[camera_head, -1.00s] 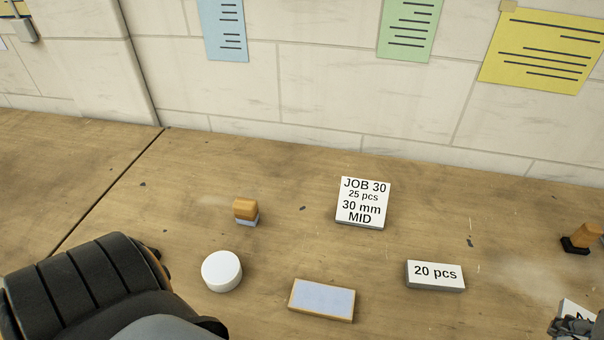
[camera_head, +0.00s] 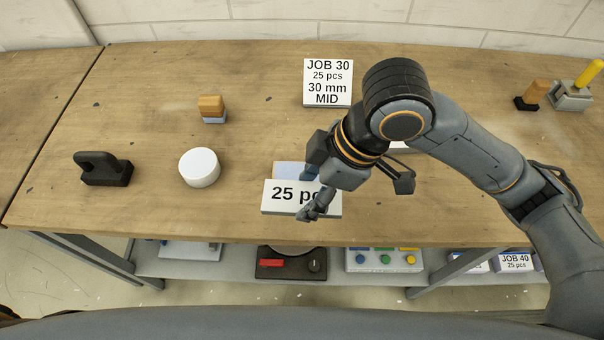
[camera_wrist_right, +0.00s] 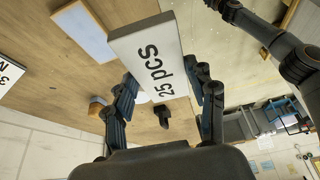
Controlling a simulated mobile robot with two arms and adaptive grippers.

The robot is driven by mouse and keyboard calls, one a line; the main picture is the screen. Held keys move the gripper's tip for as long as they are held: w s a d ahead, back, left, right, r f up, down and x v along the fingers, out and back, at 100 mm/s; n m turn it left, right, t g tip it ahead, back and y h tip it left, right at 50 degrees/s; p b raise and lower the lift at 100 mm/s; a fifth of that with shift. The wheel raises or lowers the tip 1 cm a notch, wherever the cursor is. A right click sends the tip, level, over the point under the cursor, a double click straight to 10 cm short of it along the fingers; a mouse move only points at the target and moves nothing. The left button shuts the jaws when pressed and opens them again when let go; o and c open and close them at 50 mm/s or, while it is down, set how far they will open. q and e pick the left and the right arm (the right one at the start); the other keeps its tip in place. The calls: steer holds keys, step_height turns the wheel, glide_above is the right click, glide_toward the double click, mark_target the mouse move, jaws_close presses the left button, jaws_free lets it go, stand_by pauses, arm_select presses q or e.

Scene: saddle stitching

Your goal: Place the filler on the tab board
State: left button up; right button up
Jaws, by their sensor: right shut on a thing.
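My right gripper (camera_head: 318,190) is shut on the filler, a white block marked "25 pcs" (camera_head: 280,195). In the right wrist view the block (camera_wrist_right: 155,62) sits between the two blue-grey fingers (camera_wrist_right: 165,95). The tab board (camera_head: 290,168), a wooden board with a pale blue top, lies near the table's front. In the head view the block covers its front part, and I cannot tell whether they touch. In the right wrist view the board (camera_wrist_right: 82,32) shows apart from the block, to its left. My left gripper is not in view.
A JOB 30 card (camera_head: 328,83) asks for 25 pcs, 30 mm, MID. A white round puck (camera_head: 199,167), a wooden-topped block (camera_head: 212,108) and a black handled tool (camera_head: 104,169) are left. My right arm mostly hides another white block (camera_head: 399,146). A lever device (camera_head: 573,94) stands far right.

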steer(key=shift+w+a+f, duration=0.15)
steer(key=shift+w+a, duration=0.05)
steer(key=w+f, duration=0.2)
steer(key=w, duration=0.2)
steer(key=w+f+p, duration=0.1)
steer(key=w+f, duration=0.2)
steer(key=w, duration=0.1)
steer(key=w+f+p, duration=0.1)
steer(key=w+f, duration=0.2)
steer(key=w, duration=0.1)
steer(key=shift+f, duration=0.25)
steer(key=shift+w+f, duration=0.35)
steer(key=shift+f, duration=0.05)
step_height(320, 180, down, 3)
steer(key=shift+w+p, duration=0.15)
steer(key=shift+p, duration=0.45)
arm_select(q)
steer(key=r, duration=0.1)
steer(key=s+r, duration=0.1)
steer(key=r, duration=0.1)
arm_select(e)
steer(key=shift+f, duration=0.15)
steer(key=shift+f, duration=0.15)
steer(key=o, duration=1)
